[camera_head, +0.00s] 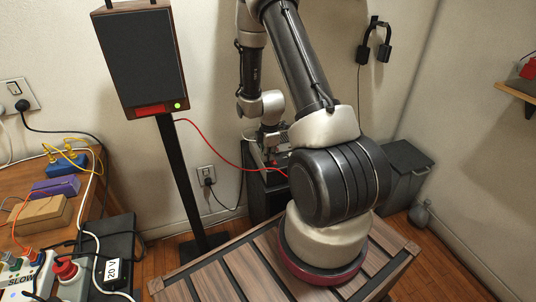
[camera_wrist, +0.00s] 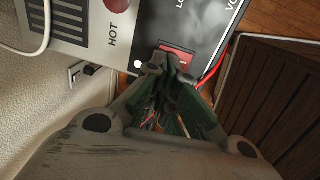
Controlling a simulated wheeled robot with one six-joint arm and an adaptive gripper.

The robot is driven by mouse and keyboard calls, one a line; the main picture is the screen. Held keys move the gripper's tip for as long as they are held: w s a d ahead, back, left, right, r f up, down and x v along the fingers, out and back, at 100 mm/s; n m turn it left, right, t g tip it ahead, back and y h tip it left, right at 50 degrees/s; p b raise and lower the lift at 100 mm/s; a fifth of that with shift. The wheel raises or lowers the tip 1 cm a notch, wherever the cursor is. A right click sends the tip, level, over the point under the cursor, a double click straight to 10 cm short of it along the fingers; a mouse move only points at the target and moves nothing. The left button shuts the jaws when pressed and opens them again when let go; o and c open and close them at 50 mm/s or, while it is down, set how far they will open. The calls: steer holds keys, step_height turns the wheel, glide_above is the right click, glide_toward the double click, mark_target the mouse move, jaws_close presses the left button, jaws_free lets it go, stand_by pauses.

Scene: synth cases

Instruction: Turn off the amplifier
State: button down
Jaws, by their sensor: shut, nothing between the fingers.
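The black front panel (camera_wrist: 205,45) in the wrist view, with partly cut-off white lettering "LO" and "VO", appears to be the amplifier. A red switch (camera_wrist: 178,52) is set in it. My gripper (camera_wrist: 172,68) is shut and empty, its tips right at the switch and covering its lower part. I cannot tell whether they touch it or which way the switch is set. In the head view, my gripper (camera_head: 268,138) is small, over equipment on a black stand (camera_head: 267,193). My own arm hides much of that equipment.
A red cable (camera_head: 225,161) runs from the speaker (camera_head: 143,55), whose green light is lit. A dark bin (camera_head: 405,178) stands right of my arm. Cluttered benches lie left.

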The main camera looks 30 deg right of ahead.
steer(key=shift+w+f+g, duration=0.15)
steer(key=shift+f+g, duration=0.15)
steer(key=shift+s+a+r, duration=0.15)
steer(key=shift+s, duration=0.7)
steer(key=shift+w+r, duration=0.1)
steer(key=shift+r, duration=0.2)
step_height(320, 180, up, 13)
steer(key=w, duration=0.1)
steer(key=shift+w+d+r, duration=0.15)
steer(key=shift+w+d, duration=0.05)
stand_by(0.5)
